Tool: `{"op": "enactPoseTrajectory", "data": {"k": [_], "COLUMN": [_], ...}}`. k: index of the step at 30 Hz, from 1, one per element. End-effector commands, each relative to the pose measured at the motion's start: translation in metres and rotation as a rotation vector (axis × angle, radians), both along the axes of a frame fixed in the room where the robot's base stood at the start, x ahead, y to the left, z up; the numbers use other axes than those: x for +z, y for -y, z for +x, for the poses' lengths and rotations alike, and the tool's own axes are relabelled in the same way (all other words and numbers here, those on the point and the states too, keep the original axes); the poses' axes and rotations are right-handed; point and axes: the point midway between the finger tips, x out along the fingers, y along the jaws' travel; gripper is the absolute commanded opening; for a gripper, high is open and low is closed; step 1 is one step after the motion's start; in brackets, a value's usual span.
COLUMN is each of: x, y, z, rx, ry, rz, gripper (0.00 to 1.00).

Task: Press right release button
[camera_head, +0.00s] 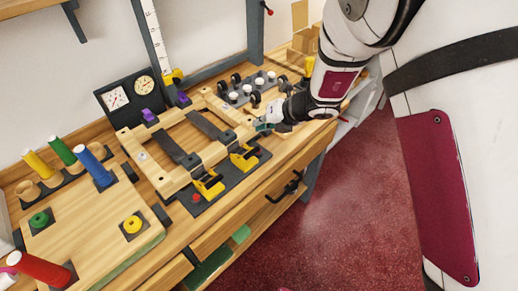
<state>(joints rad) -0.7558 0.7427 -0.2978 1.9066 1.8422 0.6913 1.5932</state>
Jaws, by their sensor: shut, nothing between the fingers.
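A light wooden frame (170,182) lies on a dark plate (222,194) on the workbench, with two dark bars across it. Two yellow clamps, one at the left (209,184) and one at the right (244,158), sit at its front edge. A small red button (196,198) is on the plate's near left part. I cannot make out a matching button on the right. My gripper (262,127) is shut and empty at the frame's right end, just above or touching it; I cannot tell which. My gripper and wrist hide part of that end.
A board with coloured pegs (97,222) fills the left of the bench. A dark gauge box (129,98) stands behind the frame. A grey rack with white knobs (247,90) lies behind my gripper. A drawer handle (285,188) juts from the bench front. The red floor is clear.

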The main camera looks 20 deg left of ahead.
Motion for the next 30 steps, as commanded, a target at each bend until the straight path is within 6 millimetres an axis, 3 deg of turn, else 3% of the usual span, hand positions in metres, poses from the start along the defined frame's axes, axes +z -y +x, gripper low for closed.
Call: {"op": "enactPoseTrajectory", "data": {"k": [6,13,30], "x": [-0.033,-0.056,-0.065], "y": [0.0,0.0,0.0], "z": [0.001,0.001,0.0], "rx": [0.003,0.002,0.001], "ry": [-0.002,0.0,0.001], "rz": [-0.002,0.0,0.0], "gripper": [0.0,0.0,0.0]}}
